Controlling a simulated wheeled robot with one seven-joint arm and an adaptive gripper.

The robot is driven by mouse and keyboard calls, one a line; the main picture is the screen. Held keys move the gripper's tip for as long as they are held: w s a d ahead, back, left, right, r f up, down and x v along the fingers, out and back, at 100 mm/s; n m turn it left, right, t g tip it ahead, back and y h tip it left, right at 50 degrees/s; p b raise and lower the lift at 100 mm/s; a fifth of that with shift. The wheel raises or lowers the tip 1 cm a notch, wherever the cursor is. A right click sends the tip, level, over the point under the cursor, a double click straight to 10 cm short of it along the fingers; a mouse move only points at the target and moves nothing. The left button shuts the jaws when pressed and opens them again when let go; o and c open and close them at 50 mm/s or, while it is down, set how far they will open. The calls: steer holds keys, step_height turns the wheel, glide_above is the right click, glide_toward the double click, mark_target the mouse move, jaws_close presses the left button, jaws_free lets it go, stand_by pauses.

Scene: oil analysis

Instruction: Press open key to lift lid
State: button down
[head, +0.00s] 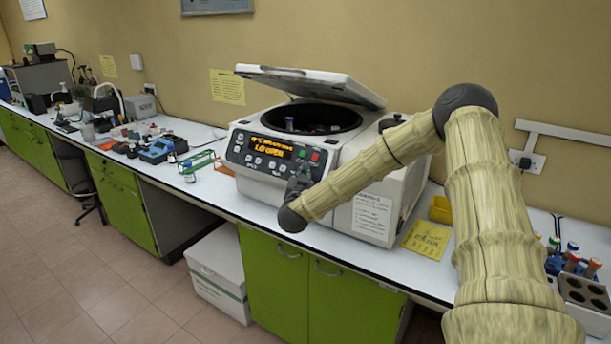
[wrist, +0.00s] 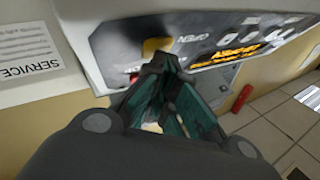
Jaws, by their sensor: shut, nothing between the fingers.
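The centrifuge (head: 375,215) stands on the bench with its lid (head: 310,82) raised and tilted back, its dark round bowl (head: 335,118) exposed. Its control panel (head: 262,168) has a lit orange display (head: 270,149), whose lower line seems to read "LID OPEN", and several keys. My gripper (head: 300,180) is in front of the panel's lower right part. In the wrist view my gripper (wrist: 165,62) is shut and empty, its tips close to an orange-yellow key (wrist: 153,47) beside the label "OPEN". I cannot tell whether they touch it. A red key (wrist: 133,78) is partly hidden.
A green rack (head: 203,160) and small bottles stand left of the centrifuge. A yellow note (head: 428,240) lies at its right. A tube block (head: 585,292) is at the far right. The floor (head: 70,270) before the left cabinets is clear.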

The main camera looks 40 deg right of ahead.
steer(key=shift+a, duration=0.1)
steer(key=shift+s+a+r, duration=0.25)
steer(key=shift+a+r, duration=0.15)
steer(key=shift+a, duration=0.2)
steer(key=shift+s+a+r+p, duration=0.3)
steer(key=shift+a+r, duration=0.15)
steer(key=shift+a, duration=0.2)
steer(key=shift+s+a+r+p, duration=0.25)
steer(key=shift+a+r, duration=0.2)
steer(key=shift+a, duration=0.15)
steer(key=shift+s+a+r+p, duration=0.3)
steer(key=shift+a+r, duration=0.15)
steer(key=shift+a, duration=0.2)
